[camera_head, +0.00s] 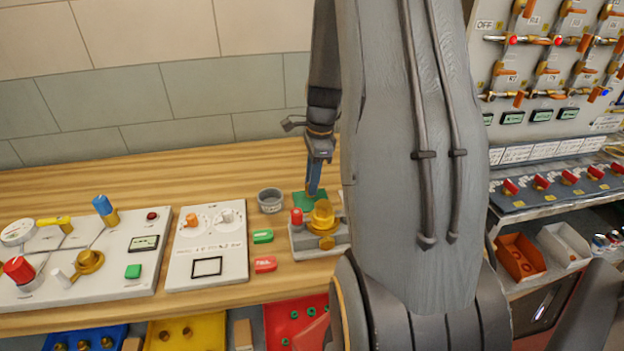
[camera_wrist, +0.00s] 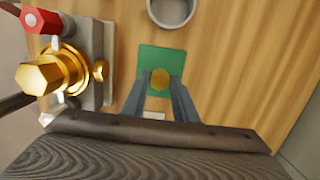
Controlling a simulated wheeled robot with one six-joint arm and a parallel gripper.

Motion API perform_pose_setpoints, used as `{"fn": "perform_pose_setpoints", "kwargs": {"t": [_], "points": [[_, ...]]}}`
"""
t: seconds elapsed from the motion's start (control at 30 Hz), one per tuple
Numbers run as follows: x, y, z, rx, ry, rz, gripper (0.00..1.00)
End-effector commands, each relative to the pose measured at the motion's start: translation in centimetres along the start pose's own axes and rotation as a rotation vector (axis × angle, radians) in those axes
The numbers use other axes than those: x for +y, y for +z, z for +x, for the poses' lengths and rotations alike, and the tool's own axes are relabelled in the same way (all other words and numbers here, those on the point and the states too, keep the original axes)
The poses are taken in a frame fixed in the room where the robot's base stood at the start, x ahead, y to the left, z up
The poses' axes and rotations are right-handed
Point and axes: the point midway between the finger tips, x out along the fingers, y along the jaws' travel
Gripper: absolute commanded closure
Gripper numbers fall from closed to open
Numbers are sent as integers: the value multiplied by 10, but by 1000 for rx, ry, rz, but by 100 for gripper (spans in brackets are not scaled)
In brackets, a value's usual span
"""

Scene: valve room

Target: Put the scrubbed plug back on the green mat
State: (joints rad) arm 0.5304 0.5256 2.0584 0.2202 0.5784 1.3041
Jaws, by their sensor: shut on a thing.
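The plug (camera_wrist: 159,79) shows as a small round brass end between my gripper's fingertips in the wrist view. My gripper (camera_wrist: 160,86) is shut on it, with one finger on each side. The green mat (camera_wrist: 151,60) lies on the wooden bench directly below the plug in that view; I cannot tell whether the plug touches it. In the head view my gripper (camera_head: 313,190) points down at the green mat (camera_head: 299,198), and the plug is not clearly visible there.
A grey cup (camera_head: 270,200) stands left of the mat. A grey block with a brass valve and red knob (camera_head: 296,216) stands just in front of the mat. Bare bench lies behind.

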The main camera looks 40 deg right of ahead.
Motion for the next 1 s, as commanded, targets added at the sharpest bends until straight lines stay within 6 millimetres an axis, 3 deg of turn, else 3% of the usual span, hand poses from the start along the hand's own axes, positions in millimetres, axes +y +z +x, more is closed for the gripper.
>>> {"fn": "perform_pose_setpoints", "kwargs": {"t": [1.0], "points": [[0,-1,9,0,-1,0,100]]}}
